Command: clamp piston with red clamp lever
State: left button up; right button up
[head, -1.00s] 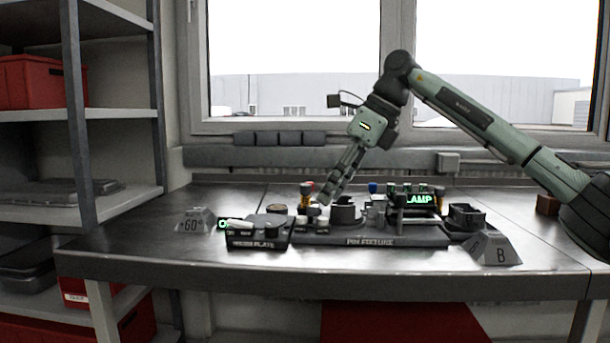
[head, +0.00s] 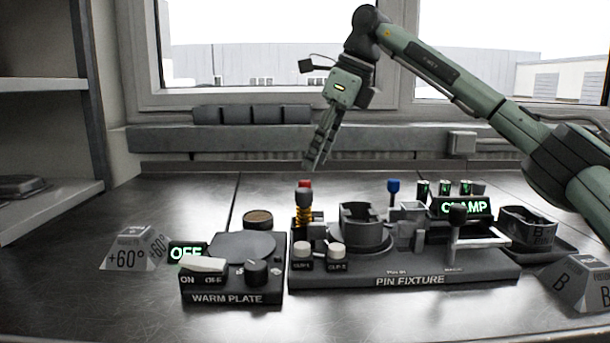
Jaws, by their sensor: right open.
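The pin fixture (head: 405,279) stands on the bench with a dark, open-topped cylindrical part, apparently the piston (head: 362,232), upright in its round seat. A red-topped post (head: 304,186) with a yellow spring, apparently the red clamp lever, stands at the fixture's back left. My left gripper is out of view.
The warm plate (head: 232,298), its display reading OFF (head: 188,252), sits directly left of the fixture. A blue-topped post (head: 393,187) stands at the fixture's back. A dark bin (head: 527,229) is at right. The bench front is clear.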

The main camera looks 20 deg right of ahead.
aim_at(306, 181)
jog(key=shift+x, duration=2.75)
grip_shut()
